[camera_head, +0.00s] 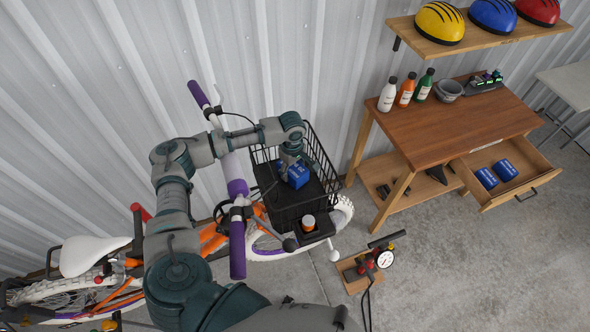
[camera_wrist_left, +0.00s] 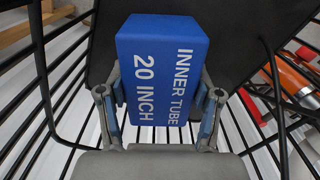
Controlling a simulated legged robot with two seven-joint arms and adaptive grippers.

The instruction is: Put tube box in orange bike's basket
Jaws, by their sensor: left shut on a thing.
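The blue tube box (camera_head: 297,176) is inside the black wire basket (camera_head: 322,150) on the front of the orange bike (camera_head: 212,238). In the left wrist view the box (camera_wrist_left: 163,70) reads "INNER TUBE 20 INCH". My left gripper (camera_head: 287,165) reaches down into the basket from above. In the left wrist view its two fingers (camera_wrist_left: 160,108) are on either side of the box, shut on it. The basket's bars (camera_wrist_left: 60,75) surround the box there. I cannot tell whether the box touches the basket floor. My right gripper is not in view.
A wooden workbench (camera_head: 440,122) stands to the right, its open drawer (camera_head: 535,178) holding two more blue boxes (camera_head: 496,174). A floor pump (camera_head: 366,267) stands in front of the basket. Helmets sit on a shelf (camera_head: 480,42) above. The concrete floor (camera_head: 480,270) at lower right is clear.

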